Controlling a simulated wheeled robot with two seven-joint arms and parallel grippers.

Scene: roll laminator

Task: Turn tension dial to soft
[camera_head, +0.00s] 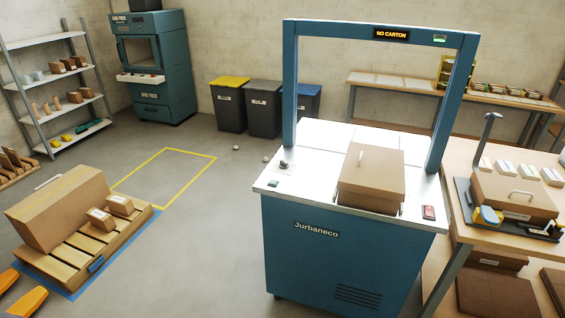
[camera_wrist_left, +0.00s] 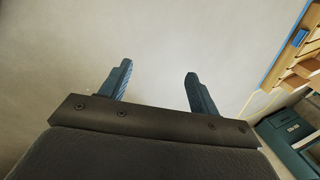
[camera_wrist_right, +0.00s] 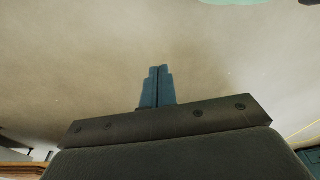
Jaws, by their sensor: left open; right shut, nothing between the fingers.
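A blue machine marked "Jurbaneco" (camera_head: 318,228) stands in the middle of the head view, with a white top and a blue arch. A small dark knob (camera_head: 283,164), which looks like the tension dial, sits on the top's front left; its setting is too small to read. A small green-lit panel (camera_head: 274,183) lies just in front of it. My left gripper (camera_wrist_left: 158,75) is open and empty over bare floor in the left wrist view. My right gripper (camera_wrist_right: 158,72) is shut and empty in the right wrist view. Neither gripper shows in the head view.
A brown carton (camera_head: 371,172) sits on the machine top, right of the knob. A red switch (camera_head: 429,212) is at the front right corner. The arch display (camera_head: 392,34) reads "NO CARTON". A workbench (camera_head: 462,229) stands close on the right.

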